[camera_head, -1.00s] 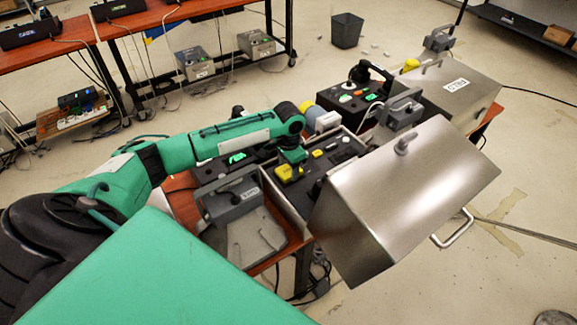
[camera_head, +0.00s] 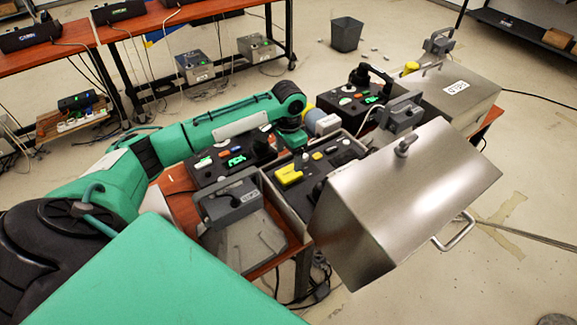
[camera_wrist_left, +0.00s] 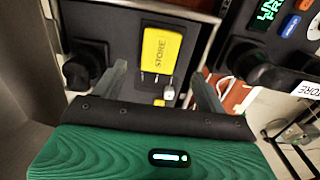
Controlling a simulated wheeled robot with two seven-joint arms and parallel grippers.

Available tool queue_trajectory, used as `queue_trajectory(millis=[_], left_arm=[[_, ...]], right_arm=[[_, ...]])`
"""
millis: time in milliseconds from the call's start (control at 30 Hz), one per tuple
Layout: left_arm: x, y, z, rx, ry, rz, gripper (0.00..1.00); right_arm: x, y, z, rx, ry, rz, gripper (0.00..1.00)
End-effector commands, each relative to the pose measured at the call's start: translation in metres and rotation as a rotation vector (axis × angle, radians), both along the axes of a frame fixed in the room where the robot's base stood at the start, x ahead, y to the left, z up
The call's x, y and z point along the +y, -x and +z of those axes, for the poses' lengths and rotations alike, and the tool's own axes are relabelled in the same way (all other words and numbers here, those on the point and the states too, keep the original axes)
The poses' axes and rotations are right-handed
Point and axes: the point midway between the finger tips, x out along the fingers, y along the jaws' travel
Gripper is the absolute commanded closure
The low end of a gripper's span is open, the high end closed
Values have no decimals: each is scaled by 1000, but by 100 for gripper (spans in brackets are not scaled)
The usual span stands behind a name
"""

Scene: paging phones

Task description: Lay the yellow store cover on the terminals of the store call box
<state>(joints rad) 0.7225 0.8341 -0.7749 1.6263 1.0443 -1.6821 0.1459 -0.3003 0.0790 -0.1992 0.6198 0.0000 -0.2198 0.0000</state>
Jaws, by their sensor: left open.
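The yellow store cover (camera_wrist_left: 160,52), marked STORE, lies on the dark panel of an open metal-walled call box (camera_wrist_left: 205,12). It looks flat in the left wrist view; which terminals lie under it is hidden. In the head view the cover (camera_head: 289,174) shows on the panel, just in front of my left gripper (camera_head: 295,148). In the left wrist view my left gripper (camera_wrist_left: 162,92) has its two fingers spread, with nothing between the tips, apart from the cover. Small posts and a small yellow piece show below the cover. My right gripper is out of view.
The raised steel lid (camera_head: 400,195) stands close on the right of the panel. A grey handled box part (camera_head: 230,200) lies at the front left. Another call box (camera_head: 350,95) stands behind. A dark round knob (camera_wrist_left: 82,68) sits left of the cover.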

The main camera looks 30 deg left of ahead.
Motion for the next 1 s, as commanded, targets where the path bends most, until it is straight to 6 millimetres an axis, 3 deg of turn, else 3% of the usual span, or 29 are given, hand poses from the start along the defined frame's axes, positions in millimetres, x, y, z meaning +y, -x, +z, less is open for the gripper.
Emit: queue_trajectory(millis=[100,300,1000], left_arm=[[0,-1,23,-3,0,0,26],[0,0,47,-1,1,1,26],[0,0,58,0,1,1,26]], right_arm=[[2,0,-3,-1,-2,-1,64],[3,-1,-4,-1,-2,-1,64],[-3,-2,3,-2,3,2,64]])
